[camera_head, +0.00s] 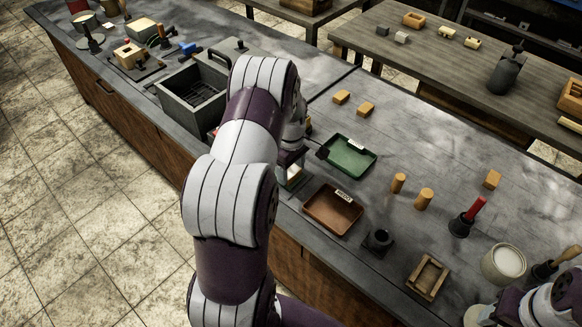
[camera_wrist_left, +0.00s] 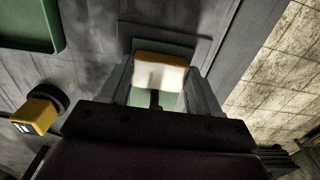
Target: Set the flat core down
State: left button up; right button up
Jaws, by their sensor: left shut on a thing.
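My left gripper (camera_wrist_left: 158,84) is shut on the flat core (camera_wrist_left: 160,71), a small tan block with a brightly lit face between the two fingers in the left wrist view. A pale green surface (camera_wrist_left: 170,50) shows behind and around the core; I cannot tell whether the core touches it. In the head view my left arm reaches over the front of the bench, and its gripper (camera_head: 291,168) is partly covered by the arm, left of the green tray (camera_head: 352,168).
A brown tray labelled REDO (camera_head: 325,220) lies near the bench's front edge. Two tan blocks (camera_head: 366,109) lie behind the green tray and upright tan cylinders (camera_head: 398,183) to its right. A grey open box (camera_head: 192,112) stands left of my arm. A yellow-and-black tool (camera_wrist_left: 38,113) lies nearby.

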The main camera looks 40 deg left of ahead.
aim_at(291, 172)
pick_arm(q)
jog(key=shift+s+f, duration=0.1)
jog(key=o, duration=1.2)
jog(key=shift+c, duration=0.2)
notch_tip(291, 172, up, 11)
jog(key=s+d+r+m+t, duration=0.1)
jog(key=s+d+m, duration=1.2)
jog(key=d+m, duration=0.4)
jog(key=shift+s+d, duration=0.4)
jog(key=shift+d, duration=0.3)
jog(key=shift+r, duration=0.1)
